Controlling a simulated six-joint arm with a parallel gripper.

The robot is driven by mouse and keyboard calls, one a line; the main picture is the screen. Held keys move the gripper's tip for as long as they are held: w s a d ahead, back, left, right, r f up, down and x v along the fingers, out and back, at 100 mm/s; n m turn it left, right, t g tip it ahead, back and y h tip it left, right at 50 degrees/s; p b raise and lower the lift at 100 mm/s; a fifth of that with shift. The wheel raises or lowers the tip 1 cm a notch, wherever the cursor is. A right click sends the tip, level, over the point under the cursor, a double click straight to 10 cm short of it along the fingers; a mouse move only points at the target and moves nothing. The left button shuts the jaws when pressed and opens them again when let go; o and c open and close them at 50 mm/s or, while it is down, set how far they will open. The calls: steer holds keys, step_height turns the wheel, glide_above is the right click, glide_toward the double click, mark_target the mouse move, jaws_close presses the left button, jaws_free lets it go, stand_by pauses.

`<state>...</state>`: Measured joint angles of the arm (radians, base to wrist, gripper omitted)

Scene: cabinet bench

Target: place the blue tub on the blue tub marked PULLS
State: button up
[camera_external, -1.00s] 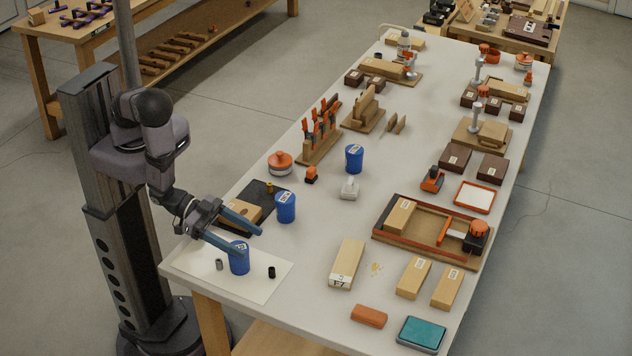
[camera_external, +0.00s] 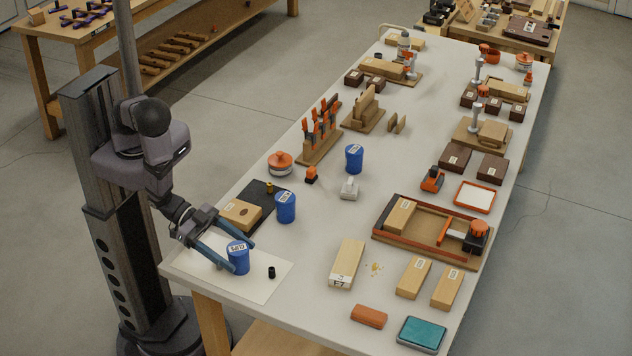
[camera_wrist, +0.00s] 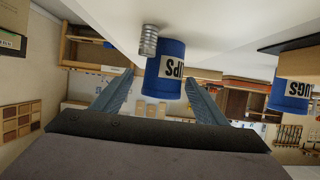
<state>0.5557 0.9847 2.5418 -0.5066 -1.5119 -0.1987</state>
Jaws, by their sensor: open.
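A blue tub (camera_external: 238,262) stands upright on the white sheet at the bench's near left. Its pale label is partly readable, ending in "IPS", in the wrist view (camera_wrist: 163,82). My gripper (camera_external: 243,257) is open, low over the sheet, with one finger on each side of this tub; contact cannot be told. A second blue tub (camera_external: 285,208) stands beside the black mat. In the wrist view a blue tub (camera_wrist: 290,92) at the right has a label ending in "GS". A third blue tub (camera_external: 354,160) stands farther back. I cannot make out PULLS on any label.
A black cylinder (camera_external: 271,272) stands right of the near tub on the white sheet (camera_external: 255,290). A grey ribbed cylinder (camera_wrist: 148,40) is close by the tub. A wooden block (camera_external: 240,214) lies behind my gripper. A long wooden box (camera_external: 346,264) lies to the right.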

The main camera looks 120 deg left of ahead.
mark_target(247, 259)
steer(key=x, duration=0.1)
steer(key=p+x, duration=0.1)
steer(key=x, duration=0.1)
steer(key=shift+w+a+p, duration=0.2)
steer(key=shift+w+p, duration=0.05)
steer(key=shift+p, duration=0.05)
steer(key=shift+x, duration=0.8)
steer(key=shift+f, duration=0.1)
steer(key=c, duration=1.3)
steer(key=shift+r, duration=5)
